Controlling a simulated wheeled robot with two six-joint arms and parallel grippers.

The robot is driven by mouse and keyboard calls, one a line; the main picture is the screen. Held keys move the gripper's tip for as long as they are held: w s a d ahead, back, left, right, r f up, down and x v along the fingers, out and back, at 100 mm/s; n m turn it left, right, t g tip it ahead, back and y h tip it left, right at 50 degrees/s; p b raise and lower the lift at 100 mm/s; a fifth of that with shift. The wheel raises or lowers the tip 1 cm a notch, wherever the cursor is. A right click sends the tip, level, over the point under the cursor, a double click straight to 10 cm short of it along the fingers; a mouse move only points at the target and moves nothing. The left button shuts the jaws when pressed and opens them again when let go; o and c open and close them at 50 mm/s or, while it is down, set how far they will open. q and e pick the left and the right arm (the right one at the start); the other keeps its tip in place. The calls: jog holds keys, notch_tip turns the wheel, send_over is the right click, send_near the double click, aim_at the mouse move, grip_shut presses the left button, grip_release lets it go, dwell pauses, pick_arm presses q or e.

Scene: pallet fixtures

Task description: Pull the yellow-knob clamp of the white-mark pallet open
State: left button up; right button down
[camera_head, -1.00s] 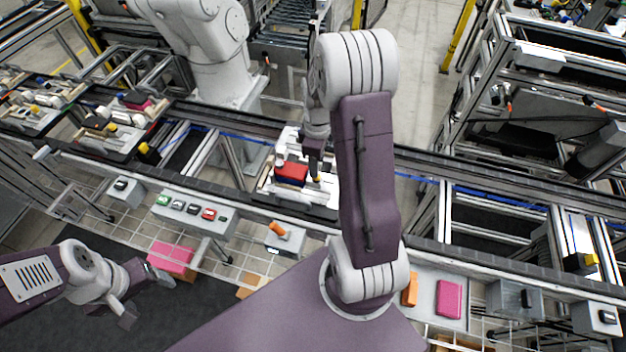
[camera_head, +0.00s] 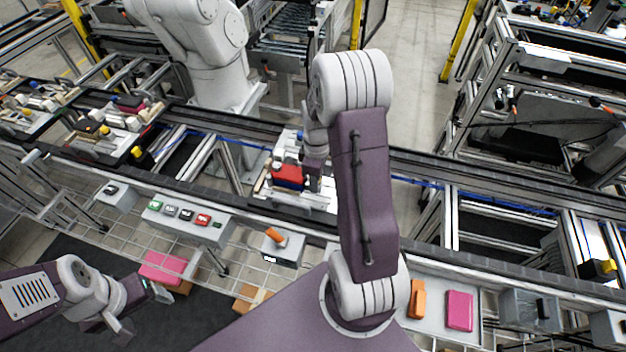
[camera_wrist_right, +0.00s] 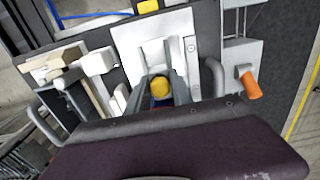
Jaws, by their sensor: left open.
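The pallet (camera_head: 325,205) in front of my right arm stands on the conveyor, with pale fixture parts and a red-and-blue block (camera_head: 288,176). My right gripper (camera_head: 313,180) is low at the right side of this block and hides the clamp there. In the right wrist view the yellow knob (camera_wrist_right: 160,87) shows between the two fingers of my right gripper (camera_wrist_right: 161,92). Whether the fingers touch it is unclear. A white plate (camera_wrist_right: 128,35) lies beyond it; I cannot make out a separate white mark. My left gripper (camera_head: 155,292) is open and empty, low at the left.
Other loaded pallets (camera_head: 105,130) stand on the conveyor at the left. A button box (camera_head: 185,213) and a small box with an orange handle (camera_head: 275,240) line the front rail. A tray (camera_head: 440,283) holds orange and pink blocks. A white robot arm (camera_head: 215,60) stands behind.

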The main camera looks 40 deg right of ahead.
jog(key=shift+s+d, duration=0.1)
dwell(0.3)
jog(key=shift+s+d, duration=0.1)
jog(key=shift+s, duration=0.05)
jog(key=shift+s+d, duration=0.7)
jog(key=shift+s, duration=0.1)
jog(key=c, duration=1.3)
grip_release()
jog(key=shift+a, duration=0.1)
notch_tip(320, 180, up, 8)
jog(key=p, duration=0.7)
jog(key=shift+p, duration=0.35)
